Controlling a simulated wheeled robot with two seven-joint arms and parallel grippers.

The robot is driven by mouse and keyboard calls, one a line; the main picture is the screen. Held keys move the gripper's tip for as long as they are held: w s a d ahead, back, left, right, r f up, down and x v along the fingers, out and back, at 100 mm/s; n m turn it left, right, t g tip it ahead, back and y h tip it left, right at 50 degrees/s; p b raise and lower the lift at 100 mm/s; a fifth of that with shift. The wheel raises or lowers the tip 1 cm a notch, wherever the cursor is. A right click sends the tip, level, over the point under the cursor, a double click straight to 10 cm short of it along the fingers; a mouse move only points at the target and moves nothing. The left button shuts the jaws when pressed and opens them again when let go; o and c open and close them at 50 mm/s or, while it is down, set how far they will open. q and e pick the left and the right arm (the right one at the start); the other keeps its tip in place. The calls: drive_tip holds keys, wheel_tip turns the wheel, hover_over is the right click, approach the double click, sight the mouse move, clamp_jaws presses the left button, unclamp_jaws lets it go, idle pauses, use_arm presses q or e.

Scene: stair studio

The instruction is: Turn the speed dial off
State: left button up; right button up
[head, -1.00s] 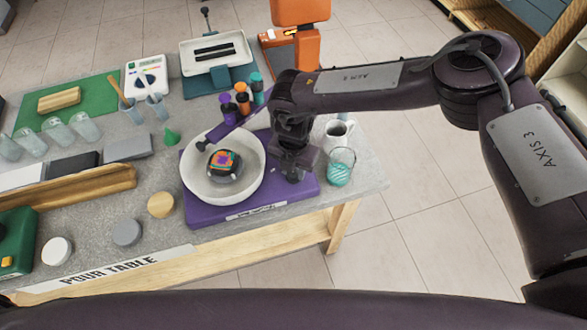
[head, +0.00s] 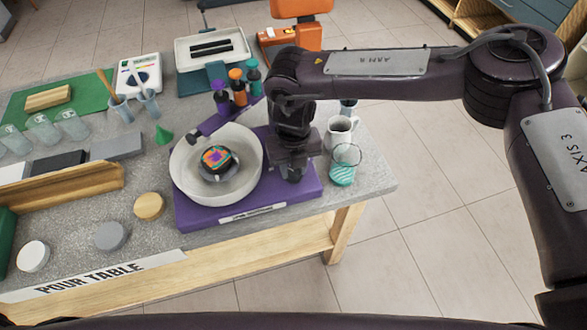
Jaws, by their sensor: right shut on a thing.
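A purple spinner base (head: 305,187) stands on the table, with a white bowl (head: 182,172) on its left part. A dark block with bright paint on top (head: 216,158) sits at the middle of the bowl. My right gripper (head: 292,172) points down over the right part of the base, beside the bowl. It is shut on a small dark knob (head: 294,175), which looks like the speed dial. The fingers hide most of the knob, and I cannot read its setting. My left gripper is not in view.
Several paint bottles (head: 238,92) stand behind the base. Round discs (head: 149,206) lie front left. The table's front edge is near.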

drive_tip(key=shift+r+n, duration=0.1)
drive_tip(key=shift+n, duration=0.2)
drive_tip(key=o, duration=1)
wheel_tip(320, 180, up, 8)
drive_tip(key=shift+f+b, duration=0.1)
drive_tip(key=shift+b, duration=0.9)
